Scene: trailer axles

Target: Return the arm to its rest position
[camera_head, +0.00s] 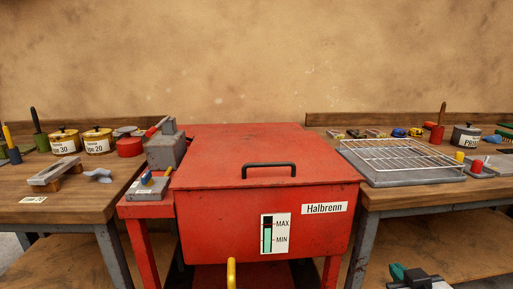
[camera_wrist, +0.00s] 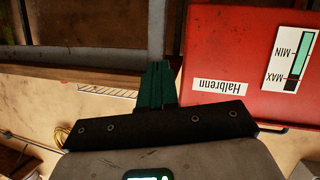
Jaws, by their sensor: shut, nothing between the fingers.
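My gripper (camera_head: 398,271) shows at the bottom right edge of the head view, low in front of the right-hand bench. Its green fingers are together with nothing between them, and most of the arm is out of frame. In the wrist view the shut fingers of my gripper (camera_wrist: 155,86) point up the picture from a dark bracket. The red Halbrenn tank (camera_head: 265,215), with a closed lid and black handle, stands left of my gripper in the head view. It also shows upside down in the wrist view (camera_wrist: 225,45), right of the fingers and apart from them.
The left bench (camera_head: 85,205) carries yellow tins and a grey block. The right bench (camera_head: 400,197) carries a wire rack (camera_head: 400,155) over a grey tray and a grey tin (camera_head: 466,136). A yellow bar (camera_head: 231,273) rises before the tank.

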